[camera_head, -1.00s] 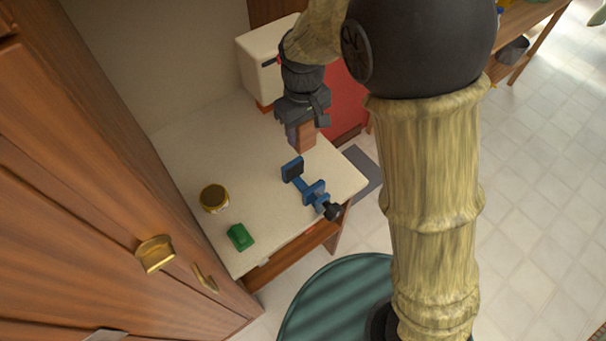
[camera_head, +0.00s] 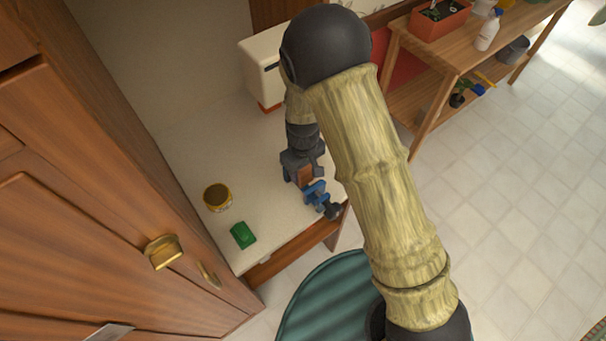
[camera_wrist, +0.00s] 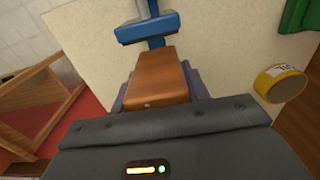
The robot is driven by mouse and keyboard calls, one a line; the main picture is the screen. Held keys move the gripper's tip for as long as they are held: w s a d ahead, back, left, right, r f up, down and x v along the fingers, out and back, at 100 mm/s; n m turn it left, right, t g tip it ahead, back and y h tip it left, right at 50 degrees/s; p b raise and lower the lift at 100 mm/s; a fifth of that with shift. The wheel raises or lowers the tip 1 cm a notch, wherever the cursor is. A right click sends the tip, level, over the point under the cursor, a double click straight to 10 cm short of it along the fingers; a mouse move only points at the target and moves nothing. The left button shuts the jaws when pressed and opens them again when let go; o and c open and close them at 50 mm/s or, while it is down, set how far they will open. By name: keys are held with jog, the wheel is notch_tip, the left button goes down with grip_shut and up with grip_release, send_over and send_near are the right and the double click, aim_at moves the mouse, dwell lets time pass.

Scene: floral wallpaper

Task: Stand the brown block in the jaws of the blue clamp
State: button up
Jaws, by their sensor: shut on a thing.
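The brown block (camera_head: 305,174) is held by my gripper (camera_head: 303,181) above the table near its front right edge. In the wrist view the block (camera_wrist: 158,78) sits between my fingers, which are shut on it. The blue clamp (camera_head: 318,195) lies on the table just below and right of the block in the head view. In the wrist view one blue jaw (camera_wrist: 147,27) shows beyond the block's far end. The other jaw is hidden by my gripper and the block. I cannot tell whether the block touches the clamp.
A white box-like appliance (camera_head: 262,75) stands at the back. Wooden cabinets (camera_head: 110,200) rise along the left.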

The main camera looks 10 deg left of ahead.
aim_at(304, 177)
jog(key=shift+d+f, duration=0.1)
notch_tip(304, 177, down, 3)
jog(key=shift+w+d+r+p, duration=0.1)
jog(key=shift+p, duration=0.25)
jog(key=shift+f, duration=0.4)
jog(key=shift+f, duration=0.1)
jog(key=o, duration=1.1)
notch_tip(304, 177, up, 12)
jog(key=b, duration=0.2)
jog(key=shift+b, duration=0.3)
